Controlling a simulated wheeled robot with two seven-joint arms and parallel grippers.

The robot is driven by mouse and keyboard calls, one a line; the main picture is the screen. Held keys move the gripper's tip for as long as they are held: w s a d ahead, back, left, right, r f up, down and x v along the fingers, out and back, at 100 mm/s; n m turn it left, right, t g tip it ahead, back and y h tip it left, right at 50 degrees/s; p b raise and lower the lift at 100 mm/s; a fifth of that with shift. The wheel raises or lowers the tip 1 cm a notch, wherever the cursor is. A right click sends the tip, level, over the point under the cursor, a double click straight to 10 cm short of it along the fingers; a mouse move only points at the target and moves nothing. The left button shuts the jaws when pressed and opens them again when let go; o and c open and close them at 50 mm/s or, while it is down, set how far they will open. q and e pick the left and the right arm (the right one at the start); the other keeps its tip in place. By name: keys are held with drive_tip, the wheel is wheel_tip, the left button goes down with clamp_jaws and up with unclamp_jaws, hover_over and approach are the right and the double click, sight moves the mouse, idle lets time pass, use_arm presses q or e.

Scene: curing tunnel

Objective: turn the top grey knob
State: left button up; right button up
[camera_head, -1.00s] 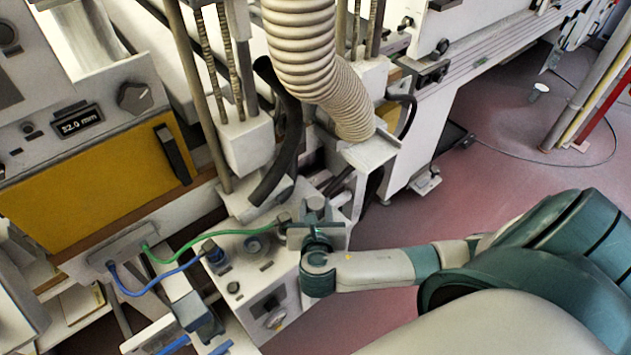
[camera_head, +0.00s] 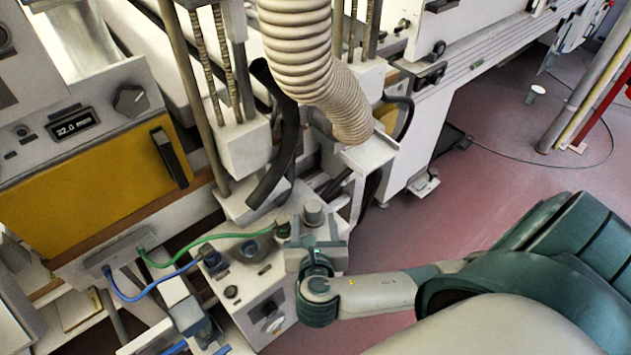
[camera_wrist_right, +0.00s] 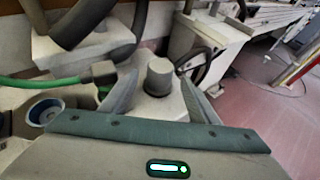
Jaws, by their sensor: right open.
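The top grey knob (camera_head: 313,211) is a short grey cylinder standing on top of the white control box (camera_head: 240,293). My right gripper (camera_head: 318,243) is at the near side of it, over the box's edge. In the right wrist view the knob (camera_wrist_right: 159,78) stands upright between and slightly beyond the two spread fingers of the right gripper (camera_wrist_right: 161,98). The fingers are apart with a gap on each side of the knob, and nothing is held. The gripper's body hides part of the box top. My left gripper is out of view.
A green cable (camera_head: 205,238) and a blue cable (camera_head: 150,294) run to the box, left of the knob. A ribbed hose (camera_head: 303,50) and a black hose (camera_head: 277,150) hang behind it. Another knob (camera_head: 271,310) is on the box's front. Red floor (camera_head: 480,190) is open at right.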

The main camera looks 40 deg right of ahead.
drive_tip(key=v, duration=1.1)
drive_tip(key=shift+s+a, duration=0.15)
drive_tip(key=shift+s, duration=0.05)
